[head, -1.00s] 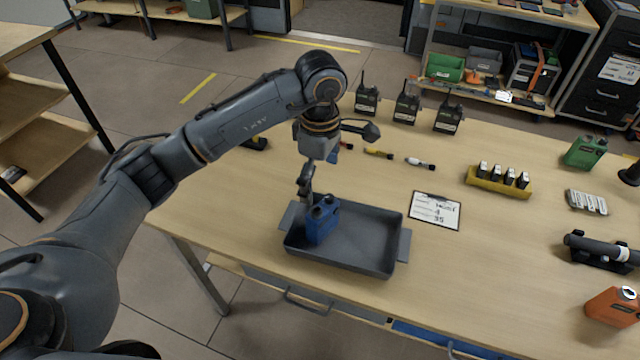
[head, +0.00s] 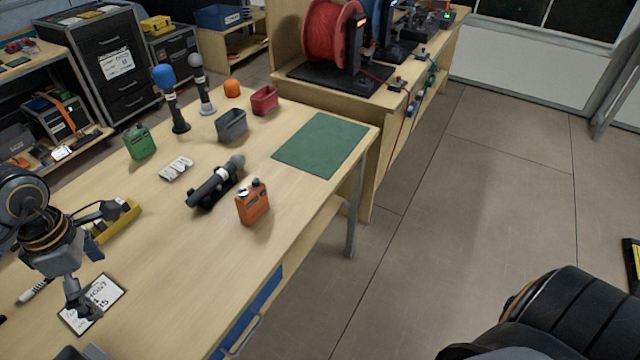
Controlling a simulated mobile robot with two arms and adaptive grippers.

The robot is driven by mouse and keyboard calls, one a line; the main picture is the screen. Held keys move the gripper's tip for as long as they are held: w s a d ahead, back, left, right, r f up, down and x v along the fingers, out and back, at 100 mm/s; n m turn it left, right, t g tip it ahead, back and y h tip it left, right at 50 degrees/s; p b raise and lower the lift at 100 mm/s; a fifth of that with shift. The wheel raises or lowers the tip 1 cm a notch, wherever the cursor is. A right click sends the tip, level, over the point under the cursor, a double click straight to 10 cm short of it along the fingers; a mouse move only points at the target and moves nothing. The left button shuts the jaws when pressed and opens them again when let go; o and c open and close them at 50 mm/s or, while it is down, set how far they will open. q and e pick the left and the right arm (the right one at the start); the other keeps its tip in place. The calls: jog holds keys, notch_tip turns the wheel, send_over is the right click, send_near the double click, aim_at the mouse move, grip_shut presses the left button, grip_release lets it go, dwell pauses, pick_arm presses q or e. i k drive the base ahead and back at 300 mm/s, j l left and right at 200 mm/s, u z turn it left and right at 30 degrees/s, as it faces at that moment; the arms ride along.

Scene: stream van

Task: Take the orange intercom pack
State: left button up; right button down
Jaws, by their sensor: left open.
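The orange intercom pack (head: 253,207) stands upright on the wooden table near its front edge, with dark and pale caps on top. My left gripper (head: 86,306) is at the lower left, above the white printed card (head: 103,292). It is open and empty, well to the left of the orange pack. My right gripper is not in view; a dark part of my own body shows at the lower right.
A black holder with a microphone (head: 213,187) lies just left of the pack. A green pack (head: 139,143), grey bin (head: 231,126), red bin (head: 264,101) and green mat (head: 321,145) are farther back. The table around the pack's front and right is clear.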

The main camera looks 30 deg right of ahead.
aim_at(249, 204)
jog(key=z, duration=0.5)
jog(key=i+l+u, duration=0.65)
jog(key=l, duration=0.2)
jog(key=l+u, duration=0.2)
jog(key=l, duration=0.15)
